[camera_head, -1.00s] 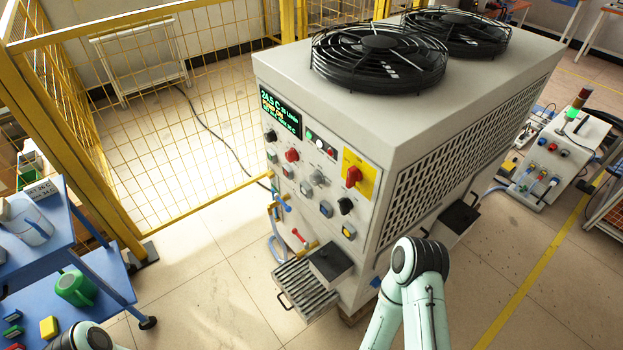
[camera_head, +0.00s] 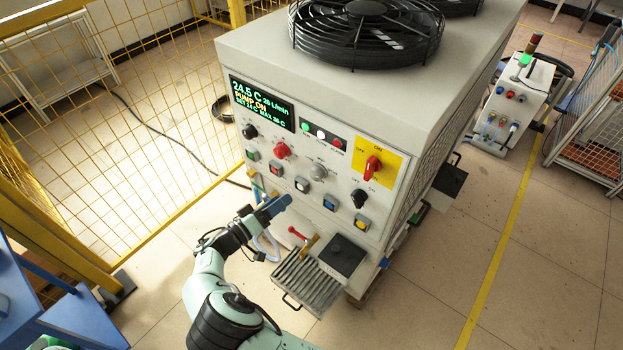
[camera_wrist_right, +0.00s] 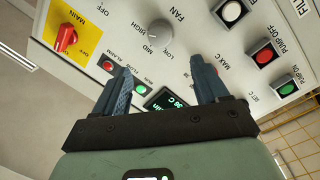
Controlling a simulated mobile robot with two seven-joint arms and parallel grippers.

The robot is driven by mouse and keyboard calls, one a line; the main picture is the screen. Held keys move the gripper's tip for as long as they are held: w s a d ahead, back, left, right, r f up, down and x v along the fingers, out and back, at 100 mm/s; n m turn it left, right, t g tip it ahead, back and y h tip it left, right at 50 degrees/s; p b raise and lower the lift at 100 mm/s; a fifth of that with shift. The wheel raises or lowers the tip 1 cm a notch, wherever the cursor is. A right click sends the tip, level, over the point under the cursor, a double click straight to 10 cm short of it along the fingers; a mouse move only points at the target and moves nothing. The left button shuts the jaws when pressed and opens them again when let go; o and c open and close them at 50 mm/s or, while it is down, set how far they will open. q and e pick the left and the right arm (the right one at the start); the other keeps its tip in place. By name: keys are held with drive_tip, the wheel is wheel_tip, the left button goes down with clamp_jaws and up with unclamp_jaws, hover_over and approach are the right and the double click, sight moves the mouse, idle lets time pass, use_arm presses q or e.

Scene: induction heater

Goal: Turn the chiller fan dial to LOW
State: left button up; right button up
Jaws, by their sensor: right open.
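The chiller (camera_head: 400,110) stands in front of me. Its fan dial, a round grey knob (camera_head: 318,172), is in the middle of the control panel. In the right wrist view the fan dial (camera_wrist_right: 160,33) appears tilted, with FAN, LOW, MID and HIGH printed around it; I cannot read its pointer clearly. My right gripper (camera_head: 274,206) is in front of the lower left of the panel, below and left of the dial. In the wrist view its fingers (camera_wrist_right: 161,68) are spread and empty, apart from the dial. My left gripper is not in view.
A red knob (camera_head: 282,150), a black knob (camera_head: 359,198), push buttons and a red main switch (camera_head: 372,166) surround the dial.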

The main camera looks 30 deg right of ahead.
sight(314, 177)
drive_tip(key=p+x, duration=0.2)
drive_tip(key=x, duration=1.1)
drive_tip(key=shift+f, duration=0.1)
drive_tip(key=shift+s, duration=0.1)
drive_tip(key=c, duration=1.1)
